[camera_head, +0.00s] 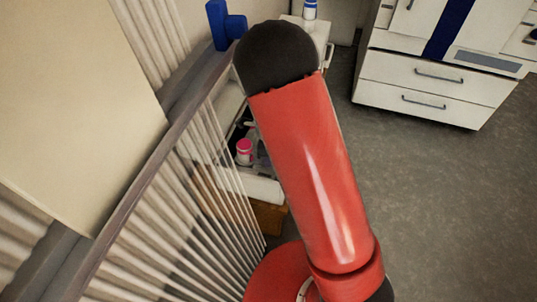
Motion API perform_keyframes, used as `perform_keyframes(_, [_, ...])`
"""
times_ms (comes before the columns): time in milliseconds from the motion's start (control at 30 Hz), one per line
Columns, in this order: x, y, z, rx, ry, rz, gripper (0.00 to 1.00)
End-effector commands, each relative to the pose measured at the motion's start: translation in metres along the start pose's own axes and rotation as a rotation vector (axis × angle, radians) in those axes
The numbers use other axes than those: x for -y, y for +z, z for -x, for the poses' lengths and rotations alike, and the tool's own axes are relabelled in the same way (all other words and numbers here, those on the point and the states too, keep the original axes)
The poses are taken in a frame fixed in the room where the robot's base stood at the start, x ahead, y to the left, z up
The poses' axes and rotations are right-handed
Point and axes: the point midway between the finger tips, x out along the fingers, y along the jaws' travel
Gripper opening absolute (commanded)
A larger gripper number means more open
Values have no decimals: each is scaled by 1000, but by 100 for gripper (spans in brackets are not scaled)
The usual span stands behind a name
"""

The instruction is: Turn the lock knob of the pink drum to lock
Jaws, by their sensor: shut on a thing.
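My red arm with a black rounded joint fills the middle of the view. My gripper is not in view; it is hidden behind or beyond my arm. A small pink and white cylinder (244,148) shows just left of my arm, among dark things in a white open container or drawer. I cannot tell whether it is the pink drum. No lock knob can be made out, and what the gripper holds is hidden.
A slatted rail (150,165) runs along the left, close to my arm. A blue piece (218,22) stands at its far end. A white drawer cabinet (430,85) stands at upper right. The grey floor (440,200) on the right is clear.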

Motion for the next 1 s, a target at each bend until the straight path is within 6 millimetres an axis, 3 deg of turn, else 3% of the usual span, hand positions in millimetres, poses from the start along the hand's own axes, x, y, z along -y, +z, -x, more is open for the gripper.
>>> perform_keyframes(167, [0,0,0,1,-1,-1,2])
perform_keyframes(200, [0,0,0,1,-1,-1,30])
perform_keyframes(333, [0,0,0,1,-1,0,47])
perform_keyframes(800, [0,0,-1,1,-1,15,47])
perform_keyframes(1000, [1,0,-6,4,-3,184,47])
